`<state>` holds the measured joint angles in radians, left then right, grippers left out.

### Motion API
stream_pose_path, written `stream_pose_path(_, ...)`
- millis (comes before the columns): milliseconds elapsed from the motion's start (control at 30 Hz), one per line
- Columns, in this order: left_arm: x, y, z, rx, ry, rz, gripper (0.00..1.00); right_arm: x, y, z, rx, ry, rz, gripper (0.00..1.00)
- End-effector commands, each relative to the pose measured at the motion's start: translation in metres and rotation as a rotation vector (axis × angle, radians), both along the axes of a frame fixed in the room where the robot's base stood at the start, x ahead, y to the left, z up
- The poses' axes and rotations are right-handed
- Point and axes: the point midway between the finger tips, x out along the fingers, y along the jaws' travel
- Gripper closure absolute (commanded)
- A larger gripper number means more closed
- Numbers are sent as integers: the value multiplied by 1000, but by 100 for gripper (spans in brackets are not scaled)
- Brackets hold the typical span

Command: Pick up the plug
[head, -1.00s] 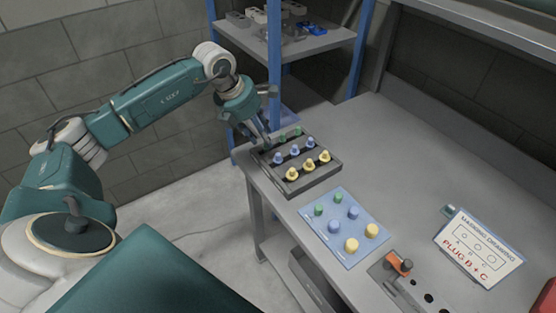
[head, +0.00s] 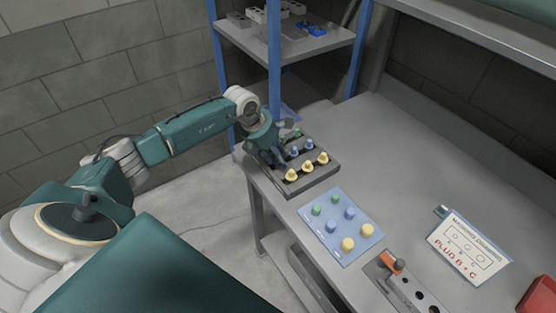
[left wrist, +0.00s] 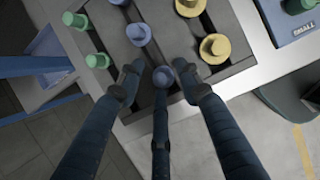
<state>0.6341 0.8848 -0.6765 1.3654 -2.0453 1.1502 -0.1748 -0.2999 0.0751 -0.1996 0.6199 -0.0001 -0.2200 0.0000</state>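A dark plug tray (head: 322,180) on the near corner of the table holds rows of green, blue and yellow plugs. My left gripper (head: 276,162) is low over its left end. In the left wrist view, its fingers are spread around a blue plug (left wrist: 163,77) at the end of the blue row, with gaps at the sides. I cannot tell whether the middle finger touches it. Another blue plug (left wrist: 138,34), a yellow plug (left wrist: 215,48) and a green plug (left wrist: 97,60) stand near the fingers. In the head view my gripper hides the end blue plug. My right gripper is not in view.
A blue mat (head: 334,246) with green, blue and yellow plugs lies beside the tray. A sign reading "PLUG B + C" (head: 468,250) and a holed block with an orange part (head: 391,262) lie to the right. A blue-posted shelf (head: 290,45) stands behind.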

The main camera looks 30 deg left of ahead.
Motion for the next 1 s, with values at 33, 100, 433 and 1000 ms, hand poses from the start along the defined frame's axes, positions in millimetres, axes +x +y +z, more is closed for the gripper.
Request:
stream_pose_path(33,0,0,0,0,0,0,65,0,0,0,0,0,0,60)
stream_pose_path(100,0,0,0,0,0,0,69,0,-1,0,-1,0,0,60)
stream_pose_path(433,0,-1,0,-2,-1,-1,95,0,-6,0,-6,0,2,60)
stream_pose_path(1000,2,0,39,-1,-8,-2,99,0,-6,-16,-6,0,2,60)
